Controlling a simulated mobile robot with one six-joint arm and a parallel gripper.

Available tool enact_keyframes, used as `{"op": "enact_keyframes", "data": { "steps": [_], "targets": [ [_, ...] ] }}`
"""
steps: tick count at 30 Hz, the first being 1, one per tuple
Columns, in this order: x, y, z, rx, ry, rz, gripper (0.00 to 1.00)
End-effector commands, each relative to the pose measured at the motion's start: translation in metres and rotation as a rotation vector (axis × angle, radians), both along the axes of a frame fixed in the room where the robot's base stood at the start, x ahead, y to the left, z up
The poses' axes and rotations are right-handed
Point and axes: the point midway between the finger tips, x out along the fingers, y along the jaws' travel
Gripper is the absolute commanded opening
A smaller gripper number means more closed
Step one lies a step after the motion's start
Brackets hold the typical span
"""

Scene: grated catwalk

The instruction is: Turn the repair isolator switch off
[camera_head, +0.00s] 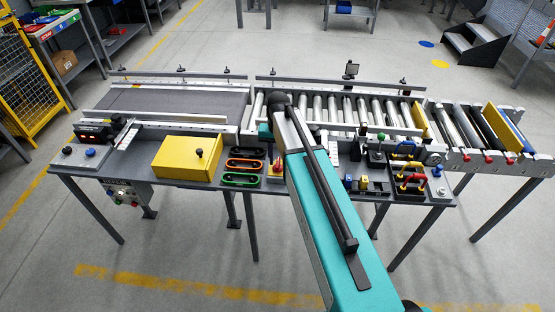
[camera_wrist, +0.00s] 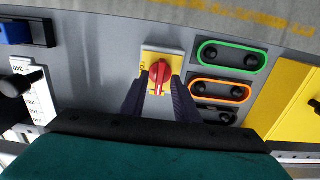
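The repair isolator switch (camera_wrist: 147,63) is a yellow plate with a red rotary knob (camera_wrist: 159,73), set on the grey bench panel. In the wrist view the knob's grip runs nearly along the picture's vertical. In the head view the switch (camera_head: 275,171) shows just left of my teal arm. My gripper (camera_wrist: 157,87) is open, with its two dark fingers on either side of the knob's near end. Gaps show between knob and fingers, though I cannot tell their depth. The head view does not show the fingers clearly. The marks on the plate are too small to read.
Green-rimmed (camera_wrist: 232,55) and orange-rimmed (camera_wrist: 221,91) slots with black knobs lie close beside the switch. A yellow box (camera_head: 186,159) stands farther left in the head view. Conveyor rollers (camera_head: 345,108) run behind.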

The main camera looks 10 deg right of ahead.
Motion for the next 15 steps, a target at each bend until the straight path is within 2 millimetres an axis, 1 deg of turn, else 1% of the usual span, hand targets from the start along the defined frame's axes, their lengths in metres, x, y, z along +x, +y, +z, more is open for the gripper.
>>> {"op": "enact_keyframes", "data": {
  "steps": [6, 15],
  "targets": [
    [0.0, 0.0004, -0.01, 0.0, -0.001, 0.001, 0.28],
    [0.0, 0.0009, -0.0115, 0.0, -0.001, 0.001, 0.28]
  ]
}}
